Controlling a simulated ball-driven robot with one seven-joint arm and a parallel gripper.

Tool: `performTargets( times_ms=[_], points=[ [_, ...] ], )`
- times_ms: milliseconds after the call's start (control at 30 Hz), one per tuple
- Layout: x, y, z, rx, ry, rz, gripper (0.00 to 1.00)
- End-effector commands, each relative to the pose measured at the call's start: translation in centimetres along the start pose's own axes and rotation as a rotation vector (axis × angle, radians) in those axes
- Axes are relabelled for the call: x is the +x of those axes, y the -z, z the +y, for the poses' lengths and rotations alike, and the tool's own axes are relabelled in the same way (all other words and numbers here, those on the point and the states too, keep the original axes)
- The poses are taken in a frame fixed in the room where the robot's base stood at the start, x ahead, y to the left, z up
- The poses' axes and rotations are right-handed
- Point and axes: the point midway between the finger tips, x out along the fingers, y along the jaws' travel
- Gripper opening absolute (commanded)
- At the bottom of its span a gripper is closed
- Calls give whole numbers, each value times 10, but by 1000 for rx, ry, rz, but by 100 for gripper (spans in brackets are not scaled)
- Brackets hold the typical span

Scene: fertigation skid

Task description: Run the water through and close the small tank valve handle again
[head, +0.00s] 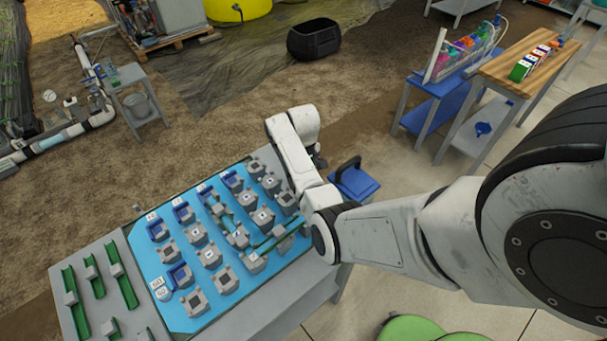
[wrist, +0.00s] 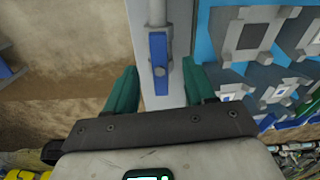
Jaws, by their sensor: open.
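My gripper (wrist: 159,70) is open, with one green finger on each side of the handle and a visible gap on both sides. Nothing is between the fingers in a grip. In the head view my white arm reaches over the right edge of the blue panel (head: 185,262); the fingers and that handle are hidden behind it.
Several grey blocks (wrist: 251,36), some with blue levers, crowd the panel right of my gripper. A blue box with a dark handle (head: 356,184) stands beyond my wrist. A wooden-topped table (head: 520,62) is at the back right. Bare ground lies left of the handle.

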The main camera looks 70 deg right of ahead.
Motion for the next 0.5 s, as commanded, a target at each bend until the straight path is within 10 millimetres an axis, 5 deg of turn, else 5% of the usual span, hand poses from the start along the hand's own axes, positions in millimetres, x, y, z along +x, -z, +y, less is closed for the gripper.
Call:
performTargets(
  times_ms=[500],
  points=[
    [-64, 0, 0, 1, -1, 1, 54]
  ],
)
